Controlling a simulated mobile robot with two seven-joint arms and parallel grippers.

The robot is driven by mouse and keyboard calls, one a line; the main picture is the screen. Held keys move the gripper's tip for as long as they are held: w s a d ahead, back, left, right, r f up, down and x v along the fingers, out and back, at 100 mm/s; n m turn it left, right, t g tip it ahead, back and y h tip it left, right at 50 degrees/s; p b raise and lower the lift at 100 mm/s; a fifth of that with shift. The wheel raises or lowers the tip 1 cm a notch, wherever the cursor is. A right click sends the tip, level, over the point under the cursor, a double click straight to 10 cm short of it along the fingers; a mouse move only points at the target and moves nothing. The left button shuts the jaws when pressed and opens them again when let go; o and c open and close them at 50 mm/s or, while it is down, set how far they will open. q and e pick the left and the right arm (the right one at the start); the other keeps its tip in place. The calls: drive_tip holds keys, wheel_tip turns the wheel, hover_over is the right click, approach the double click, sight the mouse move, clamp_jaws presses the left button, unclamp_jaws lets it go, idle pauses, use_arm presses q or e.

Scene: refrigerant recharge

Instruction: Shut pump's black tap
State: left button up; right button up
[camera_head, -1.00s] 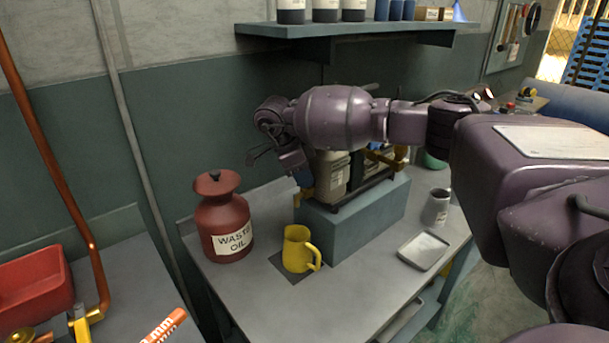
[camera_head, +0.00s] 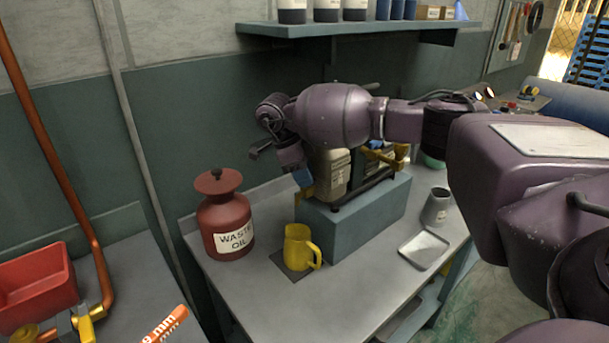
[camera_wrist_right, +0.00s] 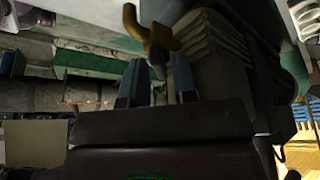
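The pump (camera_head: 333,176), with a cream body, stands on a grey-blue block (camera_head: 340,233) on the bench and is partly hidden by my right arm. A brass outlet fitting (camera_head: 306,193) sticks out at its left end and also shows just beyond the fingertips in the right wrist view (camera_wrist_right: 150,32). My right gripper (camera_head: 303,178) is at this left end, pointing down. In the wrist view its two blue fingers (camera_wrist_right: 158,78) stand apart, with a dark shape between them. I cannot tell whether that shape is the black tap. My left gripper is not in view.
A yellow jug (camera_head: 297,247) stands on a dark mat below the pump's left end. A red waste oil can (camera_head: 224,220) is to its left. A shallow tray (camera_head: 424,249) and a grey container (camera_head: 436,207) are at the right. The bench front is clear.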

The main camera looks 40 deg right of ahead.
drive_tip(key=shift+o, duration=0.7)
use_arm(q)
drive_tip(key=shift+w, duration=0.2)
